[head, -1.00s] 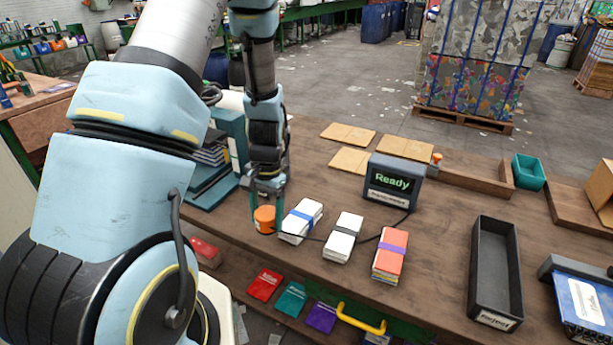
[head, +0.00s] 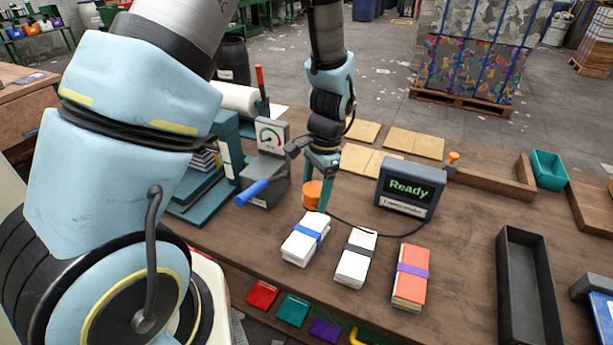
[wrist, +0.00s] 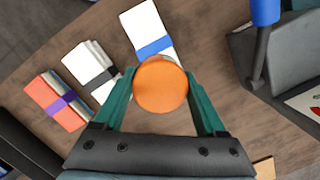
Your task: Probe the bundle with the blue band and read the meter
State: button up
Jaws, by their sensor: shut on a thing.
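My gripper (head: 321,184) is shut on the orange probe (head: 312,193), a round-topped piece held between the green fingers, also in the wrist view (wrist: 161,84). The white bundle with the blue band (head: 306,239) lies on the bench just in front of the probe; in the wrist view (wrist: 147,27) it lies beyond the probe, partly covered by it. I cannot tell whether the probe touches it. The meter (head: 408,188) stands behind the bundles, its screen reading "Ready". A dark cable runs along the bench towards the meter.
A white bundle with a dark band (head: 356,258) and an orange-red bundle with a purple band (head: 411,277) lie to the right. A dark tray (head: 525,285) is further right. A grey dial device with a blue handle (head: 266,165) stands left of my gripper.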

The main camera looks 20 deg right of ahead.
aim_at(311, 222)
jog(key=shift+w+f, duration=0.15)
jog(key=shift+w, duration=0.25)
jog(key=shift+f+b, duration=2.5)
jog(key=shift+f, duration=0.45)
jog(key=shift+f, duration=0.35)
jog(key=shift+r+p, duration=2.95)
jog(key=shift+r, duration=1.1)
